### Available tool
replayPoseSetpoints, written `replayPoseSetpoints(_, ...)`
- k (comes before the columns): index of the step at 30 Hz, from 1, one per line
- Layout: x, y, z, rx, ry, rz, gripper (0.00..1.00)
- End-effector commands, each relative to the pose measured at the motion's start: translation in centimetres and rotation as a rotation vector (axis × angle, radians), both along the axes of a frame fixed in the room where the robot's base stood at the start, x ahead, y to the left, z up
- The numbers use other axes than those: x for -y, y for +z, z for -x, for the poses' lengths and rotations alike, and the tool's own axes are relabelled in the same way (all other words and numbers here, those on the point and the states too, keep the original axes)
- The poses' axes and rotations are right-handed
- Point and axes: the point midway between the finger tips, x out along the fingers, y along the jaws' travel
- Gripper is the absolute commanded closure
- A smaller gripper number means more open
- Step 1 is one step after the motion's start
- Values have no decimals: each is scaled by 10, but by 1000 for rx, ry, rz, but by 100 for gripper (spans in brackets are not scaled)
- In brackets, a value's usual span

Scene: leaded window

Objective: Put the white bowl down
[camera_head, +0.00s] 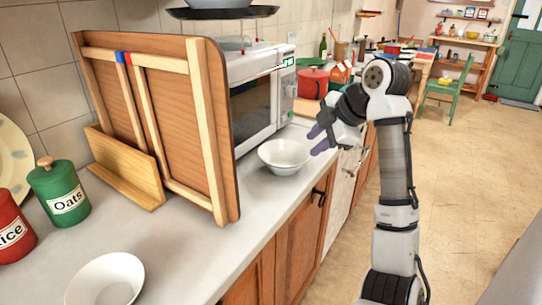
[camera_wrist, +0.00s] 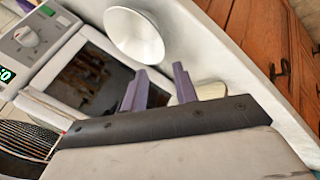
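A white bowl (camera_head: 284,156) sits upright on the grey counter (camera_head: 185,245), in front of the microwave and near the counter's front edge. It also shows in the wrist view (camera_wrist: 134,37), beyond my fingertips. My gripper (camera_head: 317,141) is just to the right of this bowl and a little above it. Its two purple fingers are apart with nothing between them, as the wrist view (camera_wrist: 159,70) shows. I see a gap between the fingers and the bowl. A second white bowl (camera_head: 106,280) sits on the counter at the near left.
The microwave (camera_head: 262,95) stands behind the bowl. A tall wooden panel (camera_head: 180,125) stands left of it. Green (camera_head: 60,190) and red (camera_head: 12,228) canisters are at the left. A red pot (camera_head: 313,82) is farther back. Bare counter lies between the two bowls.

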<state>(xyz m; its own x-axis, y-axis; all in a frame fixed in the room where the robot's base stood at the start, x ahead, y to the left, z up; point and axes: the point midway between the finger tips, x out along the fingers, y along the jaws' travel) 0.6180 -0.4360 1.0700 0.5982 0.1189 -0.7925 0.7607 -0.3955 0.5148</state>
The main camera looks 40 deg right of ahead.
Motion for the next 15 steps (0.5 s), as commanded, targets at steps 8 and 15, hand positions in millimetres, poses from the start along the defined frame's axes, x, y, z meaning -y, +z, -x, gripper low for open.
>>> replayPoseSetpoints(8,-5,-35,-26,-2,0,-3,71)
replayPoseSetpoints(15,-10,-63,-47,-2,1,-1,71)
